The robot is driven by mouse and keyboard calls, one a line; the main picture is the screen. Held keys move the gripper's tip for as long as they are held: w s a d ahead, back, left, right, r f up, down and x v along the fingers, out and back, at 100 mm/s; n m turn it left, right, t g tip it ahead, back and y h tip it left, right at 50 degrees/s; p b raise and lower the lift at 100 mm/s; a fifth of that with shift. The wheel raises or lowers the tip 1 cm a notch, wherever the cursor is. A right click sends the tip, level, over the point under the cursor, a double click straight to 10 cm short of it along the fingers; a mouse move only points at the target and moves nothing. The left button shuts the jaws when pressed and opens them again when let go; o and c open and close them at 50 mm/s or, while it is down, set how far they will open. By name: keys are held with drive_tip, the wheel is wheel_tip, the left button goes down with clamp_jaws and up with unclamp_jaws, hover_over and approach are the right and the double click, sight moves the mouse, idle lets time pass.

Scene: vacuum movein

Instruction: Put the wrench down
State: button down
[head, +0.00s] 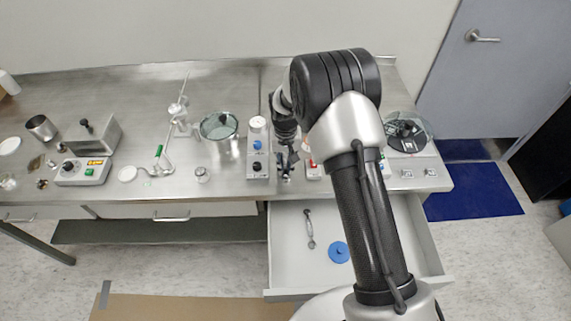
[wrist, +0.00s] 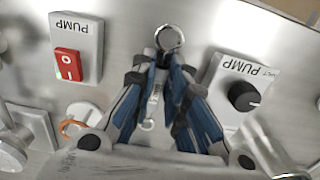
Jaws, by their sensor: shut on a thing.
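My gripper (wrist: 160,60) is shut on a metal wrench (wrist: 168,40), low over the steel bench. In the wrist view a round end of it shows just beyond the fingertips, and a smaller ring shows between the blue fingers. In the head view my gripper (head: 288,172) is at the bench's front part, left of my arm; the held wrench is too small there to make out. Whether it touches the bench, I cannot tell. A second wrench-like metal tool (head: 310,229) lies in the open drawer (head: 285,274).
A blue disc (head: 339,252) lies in the drawer. A pump switch box (wrist: 89,45) and a pump knob box (wrist: 235,88) flank my gripper. Glassware, a glass bowl (head: 219,126) and a hotplate (head: 84,172) stand on the left. The steel bench (head: 130,92) is bare at the back left.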

drive_tip(key=shift+f, duration=0.15)
drive_tip(key=c, duration=1.6)
unclamp_jaws()
wheel_tip(320, 180, up, 11)
drive_tip(key=p, duration=0.3)
wheel_tip(320, 180, up, 12)
drive_tip(key=t, duration=0.1)
hover_over(286, 167)
drive_tip(key=s+d, duration=0.3)
drive_tip(key=s, duration=0.1)
drive_tip(key=s+d+r+t, duration=0.1)
drive_tip(key=s+d+r, duration=0.3)
drive_tip(key=s+r, duration=0.5)
drive_tip(key=s+d+r+t, duration=0.1)
drive_tip(key=s, duration=0.5)
drive_tip(key=s+d+r, duration=0.1)
drive_tip(key=s+d, duration=0.1)
drive_tip(key=s, duration=0.5)
drive_tip(key=s+d+r+t, duration=0.1)
drive_tip(key=s, duration=0.6)
drive_tip(key=shift+d+t, duration=0.2)
drive_tip(key=shift+t, duration=0.1)
